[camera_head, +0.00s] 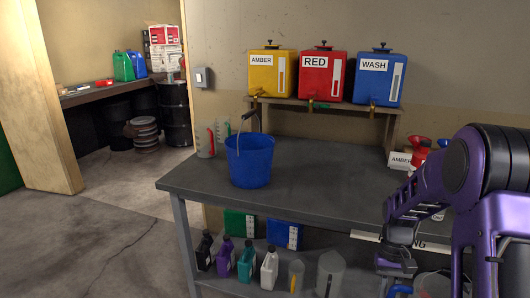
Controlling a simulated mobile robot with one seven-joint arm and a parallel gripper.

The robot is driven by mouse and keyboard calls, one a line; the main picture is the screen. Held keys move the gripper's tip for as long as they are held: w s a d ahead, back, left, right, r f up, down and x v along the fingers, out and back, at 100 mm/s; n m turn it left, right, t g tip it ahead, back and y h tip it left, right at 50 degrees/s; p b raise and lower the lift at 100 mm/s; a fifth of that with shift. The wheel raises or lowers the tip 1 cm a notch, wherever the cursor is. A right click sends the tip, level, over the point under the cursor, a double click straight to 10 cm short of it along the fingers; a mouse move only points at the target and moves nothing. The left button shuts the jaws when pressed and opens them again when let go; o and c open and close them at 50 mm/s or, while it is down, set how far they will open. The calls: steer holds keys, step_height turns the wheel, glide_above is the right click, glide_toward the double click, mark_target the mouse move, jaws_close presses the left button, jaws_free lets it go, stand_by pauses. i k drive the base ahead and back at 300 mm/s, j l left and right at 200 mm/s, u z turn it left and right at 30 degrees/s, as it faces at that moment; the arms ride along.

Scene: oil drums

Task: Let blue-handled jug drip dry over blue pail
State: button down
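The blue pail (249,162) stands upright on the left part of the dark tabletop, its handle raised toward the back. Nothing is held over it. Two clear jugs stand behind the pail at the left, one with a red handle (210,137) and one with a green handle partly hidden. My purple arm is at the right, and my gripper (395,266) seems to hang low by the table's front edge, far from the pail.
Amber, red and wash tanks (324,75) with taps stand on a raised shelf behind the table (310,189). The tabletop's middle is clear. Red-topped items and an amber label sit at its right. Several bottles and clear vessels (330,273) stand on the lower shelf.

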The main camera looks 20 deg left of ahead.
mark_target(250, 155)
steer(key=i+j, duration=0.1)
steer(key=j, duration=2.05)
steer(key=i+z, duration=0.05)
